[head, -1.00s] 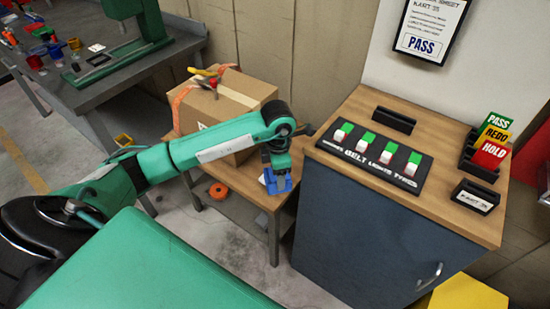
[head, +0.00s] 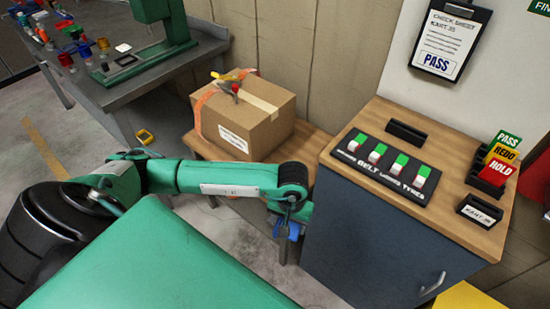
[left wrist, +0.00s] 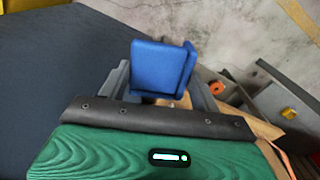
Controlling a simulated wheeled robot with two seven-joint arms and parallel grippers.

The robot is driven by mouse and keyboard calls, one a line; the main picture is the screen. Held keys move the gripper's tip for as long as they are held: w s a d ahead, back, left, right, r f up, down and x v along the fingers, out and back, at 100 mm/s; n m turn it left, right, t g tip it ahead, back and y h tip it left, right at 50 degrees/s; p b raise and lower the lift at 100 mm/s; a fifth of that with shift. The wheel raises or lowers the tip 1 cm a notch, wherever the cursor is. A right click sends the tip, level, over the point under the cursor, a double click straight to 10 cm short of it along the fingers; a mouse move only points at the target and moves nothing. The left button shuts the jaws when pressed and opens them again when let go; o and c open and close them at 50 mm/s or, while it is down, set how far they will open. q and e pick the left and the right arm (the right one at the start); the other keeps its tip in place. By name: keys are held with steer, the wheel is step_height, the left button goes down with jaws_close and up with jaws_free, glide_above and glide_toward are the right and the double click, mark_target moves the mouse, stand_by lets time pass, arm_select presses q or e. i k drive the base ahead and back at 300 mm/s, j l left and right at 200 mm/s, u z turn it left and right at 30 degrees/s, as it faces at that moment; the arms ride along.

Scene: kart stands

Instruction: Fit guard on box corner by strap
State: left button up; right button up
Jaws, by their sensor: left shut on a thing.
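The cardboard box (head: 262,118) stands on a low wooden table by the wall. An orange strap (head: 203,104) runs around its left end, with a red-and-yellow tool (head: 234,81) on top. My left gripper (head: 289,228) hangs in front of the table, beside the blue cabinet. It is shut on the blue corner guard (head: 293,232). The guard shows clearly between the fingers in the left wrist view (left wrist: 160,68). The guard is apart from the box. My right gripper is not in view.
The low wooden table (head: 308,141) has bare room right of the box. The blue cabinet (head: 370,215) stands close at the right, with a switch panel (head: 388,166) on top. A grey workbench (head: 165,78) is at the left.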

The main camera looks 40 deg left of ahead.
mark_target(198, 101)
steer(key=j+z, duration=0.2)
steer(key=z, duration=0.25)
steer(key=j+z, duration=0.15)
steer(key=z, duration=0.3)
steer(key=k+j+z, duration=0.3)
steer(key=j, duration=0.3)
steer(key=k+j+z, duration=0.25)
steer(key=j, duration=0.3)
steer(key=k+j+z, duration=0.3)
steer(key=k+j, duration=0.15)
steer(key=k+j+z, duration=0.1)
steer(key=k+j, duration=1.05)
steer(key=j, duration=0.1)
